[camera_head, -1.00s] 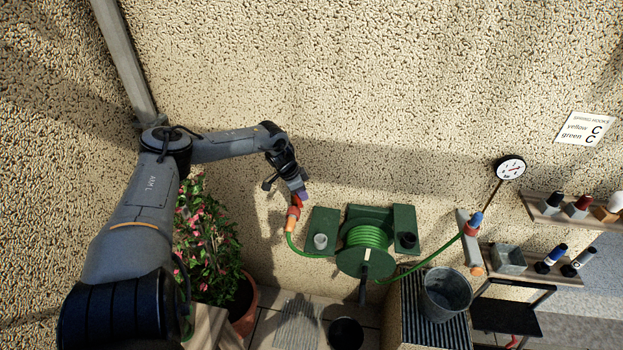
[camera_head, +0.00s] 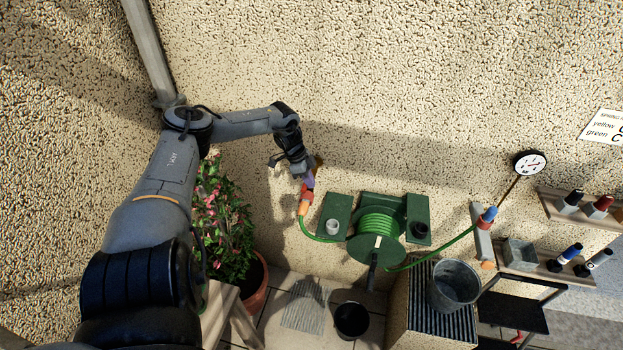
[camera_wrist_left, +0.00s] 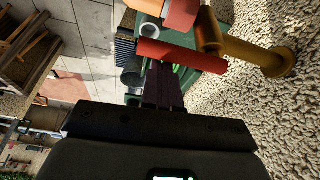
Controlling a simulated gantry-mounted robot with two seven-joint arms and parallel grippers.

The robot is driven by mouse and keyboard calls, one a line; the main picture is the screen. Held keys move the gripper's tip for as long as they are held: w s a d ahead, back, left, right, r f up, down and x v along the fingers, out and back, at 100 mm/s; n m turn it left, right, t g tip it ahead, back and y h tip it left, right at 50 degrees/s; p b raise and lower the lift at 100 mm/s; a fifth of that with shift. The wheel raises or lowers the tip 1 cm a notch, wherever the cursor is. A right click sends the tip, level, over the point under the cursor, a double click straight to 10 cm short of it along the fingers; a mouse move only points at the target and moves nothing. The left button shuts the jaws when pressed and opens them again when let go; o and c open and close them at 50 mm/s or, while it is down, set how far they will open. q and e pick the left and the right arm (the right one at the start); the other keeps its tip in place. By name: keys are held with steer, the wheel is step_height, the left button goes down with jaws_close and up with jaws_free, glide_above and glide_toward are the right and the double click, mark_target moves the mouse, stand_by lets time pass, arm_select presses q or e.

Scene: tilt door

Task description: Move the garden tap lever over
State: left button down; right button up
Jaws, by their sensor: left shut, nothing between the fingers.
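The garden tap is a brass body (camera_wrist_left: 255,55) on the rough wall with a red lever (camera_wrist_left: 180,55) lying across the left wrist view. In the head view the brass (camera_head: 318,161) shows just right of my left gripper (camera_head: 309,179), and red shows just below the fingertips. My left gripper (camera_wrist_left: 162,80) is shut and empty. Its dark purple fingers point at the red lever and their tips are at or very near it; I cannot tell whether they touch. An orange hose connector (camera_head: 304,207) hangs below the tap. My right gripper is not in view.
A green hose reel (camera_head: 377,249) on a green holder stands right of the tap, joined by the green hose (camera_head: 318,237). A potted flowering plant (camera_head: 226,222) stands below my left arm. A round gauge (camera_head: 530,163) is at the right. The wall above is bare.

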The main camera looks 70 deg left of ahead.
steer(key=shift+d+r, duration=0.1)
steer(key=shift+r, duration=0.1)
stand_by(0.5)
arm_select(q)
steer(key=shift+w+d+r, duration=0.2)
steer(key=shift+w, duration=0.1)
step_height(320, 180, up, 10)
steer(key=p, duration=0.8)
steer(key=shift+s+f, duration=0.15)
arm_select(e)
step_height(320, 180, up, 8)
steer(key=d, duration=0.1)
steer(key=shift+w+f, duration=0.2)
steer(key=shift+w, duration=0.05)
